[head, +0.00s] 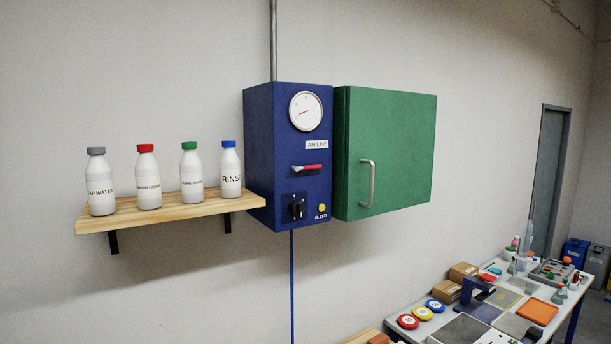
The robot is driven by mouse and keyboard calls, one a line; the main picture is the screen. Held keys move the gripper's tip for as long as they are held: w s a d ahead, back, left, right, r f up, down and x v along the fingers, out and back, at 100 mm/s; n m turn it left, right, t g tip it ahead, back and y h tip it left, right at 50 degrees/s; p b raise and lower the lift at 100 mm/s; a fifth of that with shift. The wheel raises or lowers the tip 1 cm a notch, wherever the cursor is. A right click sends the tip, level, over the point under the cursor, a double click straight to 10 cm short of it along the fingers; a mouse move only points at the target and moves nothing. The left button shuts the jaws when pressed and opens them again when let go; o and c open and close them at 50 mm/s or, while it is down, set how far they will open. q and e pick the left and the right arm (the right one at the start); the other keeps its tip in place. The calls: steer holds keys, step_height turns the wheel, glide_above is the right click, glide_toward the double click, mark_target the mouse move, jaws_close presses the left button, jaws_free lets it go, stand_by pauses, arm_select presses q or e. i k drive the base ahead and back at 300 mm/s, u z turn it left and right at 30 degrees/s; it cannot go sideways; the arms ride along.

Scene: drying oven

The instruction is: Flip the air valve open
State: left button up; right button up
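The air valve is a red lever (312,167) with a silver pivot end at its left. It lies roughly level across the front of the blue box (262,150). The label "AIR LINE" (317,145) is above it, and a round white gauge (305,111) is above the label. Below the lever are a black knob (297,208) and a yellow button (322,208). Neither of my grippers shows in the head view.
A green cabinet (395,150) with a silver handle adjoins the box on the right. At left, a wooden shelf (170,215) holds several white bottles, close to the box. A cluttered table (440,338) stands at lower right. The space before the box looks clear.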

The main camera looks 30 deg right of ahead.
mark_target(316, 166)
steer(key=u, duration=0.25)
steer(key=k, duration=0.25)
steer(key=z, duration=1.15)
steer(key=i, duration=1.05)
